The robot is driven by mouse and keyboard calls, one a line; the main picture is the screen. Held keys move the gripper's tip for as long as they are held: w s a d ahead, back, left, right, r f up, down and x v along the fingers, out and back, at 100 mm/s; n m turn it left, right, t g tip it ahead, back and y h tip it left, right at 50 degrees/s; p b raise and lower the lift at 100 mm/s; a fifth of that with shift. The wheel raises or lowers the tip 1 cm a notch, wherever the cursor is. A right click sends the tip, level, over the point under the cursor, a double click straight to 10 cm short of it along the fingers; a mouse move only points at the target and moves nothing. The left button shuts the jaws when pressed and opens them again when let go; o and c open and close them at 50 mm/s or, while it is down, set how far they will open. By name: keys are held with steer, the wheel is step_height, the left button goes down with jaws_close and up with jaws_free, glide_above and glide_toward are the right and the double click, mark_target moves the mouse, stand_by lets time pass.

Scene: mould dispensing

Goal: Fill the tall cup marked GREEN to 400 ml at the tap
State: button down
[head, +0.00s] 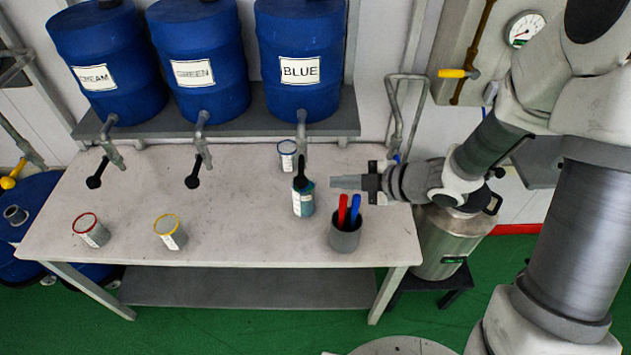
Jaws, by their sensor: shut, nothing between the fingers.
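A taller teal cup (303,201) with a pale label stands beneath the black handle of the BLUE drum's tap (301,172); its rim is partly hidden by that handle. A red-rimmed cup (93,232) and a yellow-rimmed cup (171,233) stand at the front left of the bench. A blue-rimmed cup (288,156) stands behind the teal cup. The cup markings are too small to read. The GREEN drum's tap (202,155) hangs over bare bench, its black handle forward. My gripper (335,182) is shut and empty, pointing left, just right of the teal cup.
Blue drums labelled CREAM (97,50), GREEN (198,50) and BLUE (303,45) sit on a shelf behind the bench (240,225). A grey holder (345,238) with a red and a blue item stands near the gripper. The bench's middle left is clear.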

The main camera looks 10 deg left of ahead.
mark_target(306, 182)
steer(key=x, duration=0.7)
steer(key=shift+w+a+f, duration=0.1)
steer(key=shift+a+f, duration=0.15)
